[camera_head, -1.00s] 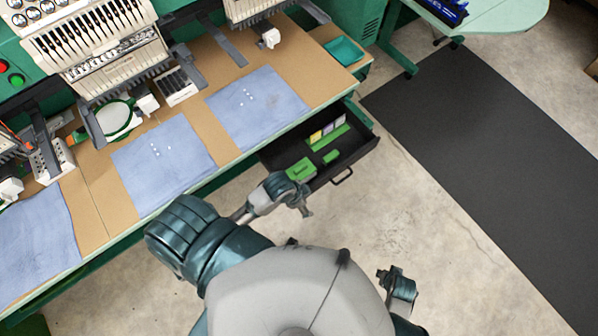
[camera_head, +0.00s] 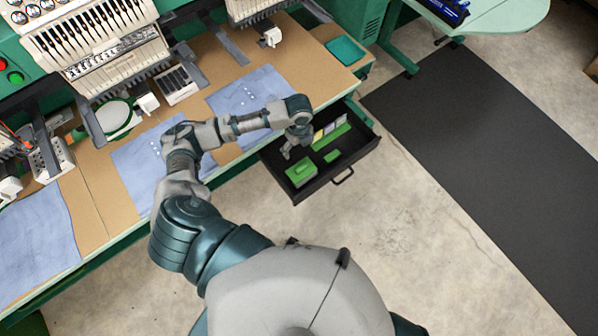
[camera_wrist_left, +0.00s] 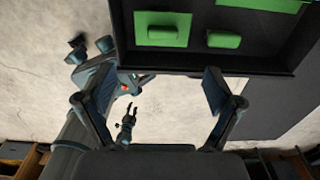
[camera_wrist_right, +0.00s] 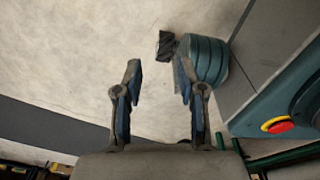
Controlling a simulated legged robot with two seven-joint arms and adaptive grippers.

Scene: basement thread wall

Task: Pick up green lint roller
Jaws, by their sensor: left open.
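An open black drawer (camera_head: 322,178) under the table holds several green items. I cannot tell for sure which is the lint roller. My left gripper (camera_head: 296,148) is open and empty, above the drawer's left part, behind the box. My right gripper (camera_wrist_right: 158,80) is open and empty over the floor in the right wrist view.
The table edge and blue cloths (camera_head: 240,98) lie left of and behind the drawer, below my left forearm. Embroidery machines (camera_head: 90,45) stand behind. Yellow and white packets (camera_head: 320,134) lie in the drawer. Floor and a dark mat (camera_head: 480,150) are clear on the right.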

